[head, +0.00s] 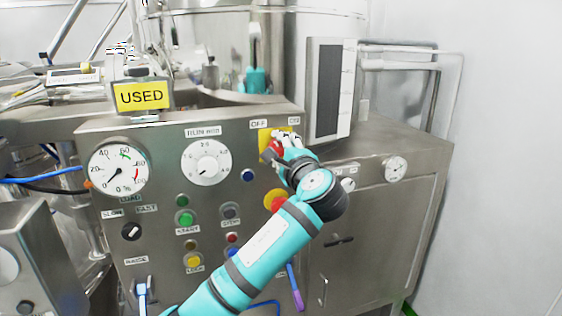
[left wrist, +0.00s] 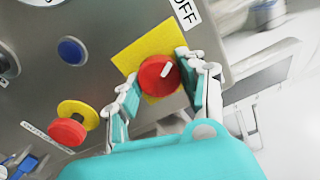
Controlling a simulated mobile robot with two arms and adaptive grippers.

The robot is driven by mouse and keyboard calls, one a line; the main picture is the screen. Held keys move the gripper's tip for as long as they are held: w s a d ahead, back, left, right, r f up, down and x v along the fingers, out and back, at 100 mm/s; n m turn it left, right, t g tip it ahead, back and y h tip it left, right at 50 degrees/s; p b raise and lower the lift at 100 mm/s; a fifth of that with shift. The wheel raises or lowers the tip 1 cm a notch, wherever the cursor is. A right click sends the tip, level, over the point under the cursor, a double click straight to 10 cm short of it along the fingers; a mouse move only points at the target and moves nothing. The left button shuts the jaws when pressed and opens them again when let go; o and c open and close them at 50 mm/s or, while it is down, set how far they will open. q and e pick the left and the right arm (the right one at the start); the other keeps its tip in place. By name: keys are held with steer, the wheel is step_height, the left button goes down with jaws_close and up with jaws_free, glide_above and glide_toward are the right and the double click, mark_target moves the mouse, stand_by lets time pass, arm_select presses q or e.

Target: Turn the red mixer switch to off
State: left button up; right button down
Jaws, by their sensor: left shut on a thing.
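The red mixer switch (head: 276,148) sits on a yellow plate (head: 264,135) at the upper right of the steel panel, below a label reading OFF (head: 258,124). My left gripper (head: 285,147) covers part of it. In the left wrist view, the round red switch (left wrist: 156,78) lies between the two fingers of my left gripper (left wrist: 160,84), which is shut on it. A white mark on the switch points to the picture's upper right, away from the red push button. The OFF label (left wrist: 185,10) shows at the top there. My right gripper is not in view.
A red push button on a yellow collar (head: 275,200) is just below my wrist. A blue button (head: 248,175), a dial (head: 206,162) and several small buttons are to the left. A tall dark-faced unit (head: 328,90) rises to the right of the switch.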

arm_select(q)
steer(key=shift+f+n+b, duration=0.1)
steer(key=shift+n+b, duration=0.9)
steer(key=shift+n, duration=0.5)
steer(key=o, duration=1.2)
steer(key=v, duration=1.2)
